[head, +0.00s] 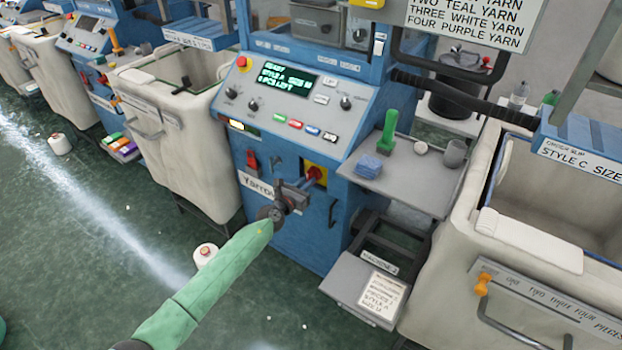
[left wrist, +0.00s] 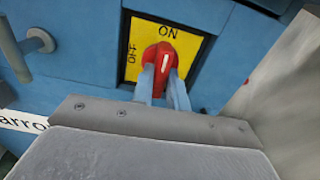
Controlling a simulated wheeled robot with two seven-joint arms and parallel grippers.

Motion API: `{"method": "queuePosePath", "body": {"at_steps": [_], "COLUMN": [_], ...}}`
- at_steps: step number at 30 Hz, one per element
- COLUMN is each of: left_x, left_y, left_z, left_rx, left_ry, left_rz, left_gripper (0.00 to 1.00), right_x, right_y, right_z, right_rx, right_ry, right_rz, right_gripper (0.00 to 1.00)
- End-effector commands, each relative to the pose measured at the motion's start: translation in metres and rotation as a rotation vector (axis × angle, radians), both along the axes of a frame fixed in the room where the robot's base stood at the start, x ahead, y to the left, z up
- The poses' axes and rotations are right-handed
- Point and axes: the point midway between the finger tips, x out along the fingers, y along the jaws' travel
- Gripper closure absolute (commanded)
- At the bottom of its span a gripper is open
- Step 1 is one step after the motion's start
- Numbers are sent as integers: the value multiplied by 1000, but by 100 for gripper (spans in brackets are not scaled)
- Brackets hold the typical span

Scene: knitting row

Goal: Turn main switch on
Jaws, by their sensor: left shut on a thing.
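The main switch is a red rotary knob (left wrist: 160,62) on a yellow plate (left wrist: 195,50) marked ON at the top and OFF at the left. The white line on the knob points up towards ON in the left wrist view. In the head view the red knob (head: 314,173) is on the lower blue front of the machine. My left gripper (head: 303,184) is at the knob, and its two fingers (left wrist: 163,92) are shut on it, one on each side. The gripper partly covers the knob and plate in the head view. My right gripper is not in view.
Above the switch is a control panel (head: 295,107) with a lit display (head: 285,79) reading READY. A red rocker switch (head: 252,161) is left of the knob. A grey side shelf (head: 408,178) and a low step (head: 345,285) stand to the right. Large bins flank the machine.

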Motion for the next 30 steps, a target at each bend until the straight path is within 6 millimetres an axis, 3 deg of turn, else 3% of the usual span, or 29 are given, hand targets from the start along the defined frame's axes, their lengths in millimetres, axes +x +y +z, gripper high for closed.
{"method": "queuePosePath", "body": {"at_steps": [1, 2, 3, 14, 30], "left_x": [-1, -1, -1, -3, -31], "left_y": [0, 0, 0, 2, 22], "left_z": [-2, -2, -2, -1, -1], "left_rx": [0, 0, 0, -2, -3], "left_ry": [2, 3, 3, 3, 4], "left_rz": [0, 0, 0, 0, 0], "left_gripper": [100, 83, 75, 75, 75], "right_x": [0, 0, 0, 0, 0], "right_y": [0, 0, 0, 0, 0], "right_z": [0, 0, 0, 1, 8], "right_rx": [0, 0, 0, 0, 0], "right_ry": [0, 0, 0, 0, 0], "right_rz": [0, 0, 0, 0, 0], "right_gripper": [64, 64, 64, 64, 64]}}
